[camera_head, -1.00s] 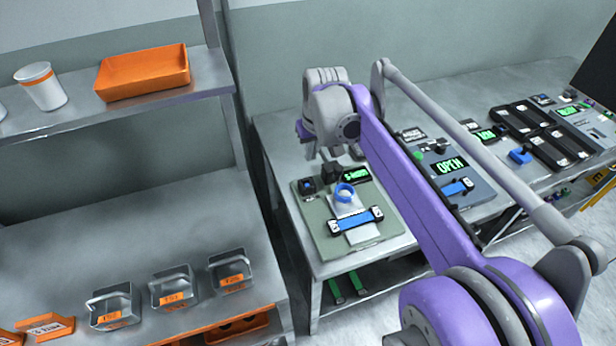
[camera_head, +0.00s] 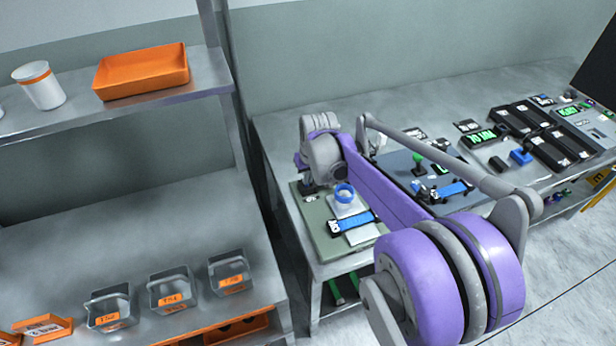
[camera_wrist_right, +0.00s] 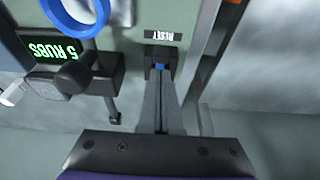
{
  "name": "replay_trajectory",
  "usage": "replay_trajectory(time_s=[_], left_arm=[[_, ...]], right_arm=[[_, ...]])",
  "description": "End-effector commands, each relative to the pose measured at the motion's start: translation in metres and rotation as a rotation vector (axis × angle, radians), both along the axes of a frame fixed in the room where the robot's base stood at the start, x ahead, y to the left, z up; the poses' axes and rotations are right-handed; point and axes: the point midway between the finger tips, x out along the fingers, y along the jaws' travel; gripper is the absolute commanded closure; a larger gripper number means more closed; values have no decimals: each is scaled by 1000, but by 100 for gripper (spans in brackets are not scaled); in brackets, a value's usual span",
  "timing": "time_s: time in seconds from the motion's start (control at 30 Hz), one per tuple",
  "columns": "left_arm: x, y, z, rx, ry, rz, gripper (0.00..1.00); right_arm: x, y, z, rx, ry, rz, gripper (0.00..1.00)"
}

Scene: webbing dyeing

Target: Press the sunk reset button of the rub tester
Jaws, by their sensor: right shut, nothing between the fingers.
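The rub tester (camera_head: 318,236) is a grey-green plate on the bench, bearing a blue ring (camera_head: 344,192) and a blue webbing strip (camera_head: 352,222). In the right wrist view its display (camera_wrist_right: 49,49) reads "5 RUBS" upside down. There the RESET label (camera_wrist_right: 163,36) sits just beyond a small black housing (camera_wrist_right: 150,65) with a bit of blue button (camera_wrist_right: 160,67) showing. My right gripper (camera_wrist_right: 160,76) is shut and empty, its fingertips at that housing; I cannot tell whether they touch the button. In the head view my right gripper (camera_head: 310,187) covers the housing. My left gripper is out of view.
A black knob (camera_wrist_right: 73,76) stands beside the display, left of my fingers in the wrist view. Further right on the bench is another device with a green knob (camera_head: 417,158). A shelf with wire-handled bins (camera_head: 172,289) and an orange tray (camera_head: 142,72) stands left.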

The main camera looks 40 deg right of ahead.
Motion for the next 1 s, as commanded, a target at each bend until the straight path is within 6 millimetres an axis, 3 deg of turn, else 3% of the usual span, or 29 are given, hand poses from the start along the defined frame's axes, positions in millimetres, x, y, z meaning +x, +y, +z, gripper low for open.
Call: replay_trajectory(time_s=[0.3, 0.63, 0.77, 0.9, 1.0], left_arm=[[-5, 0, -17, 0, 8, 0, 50], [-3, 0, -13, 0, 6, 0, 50], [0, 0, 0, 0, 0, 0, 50], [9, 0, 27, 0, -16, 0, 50], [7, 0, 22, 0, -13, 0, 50]], right_arm=[[-1, 0, -23, 0, 2, 1, 100], [-1, 1, -19, 2, 6, 1, 100], [3, 3, -3, 2, 3, 3, 100], [14, 6, 32, 2, -3, 5, 100], [4, 7, 49, 1, 1, 3, 100]])
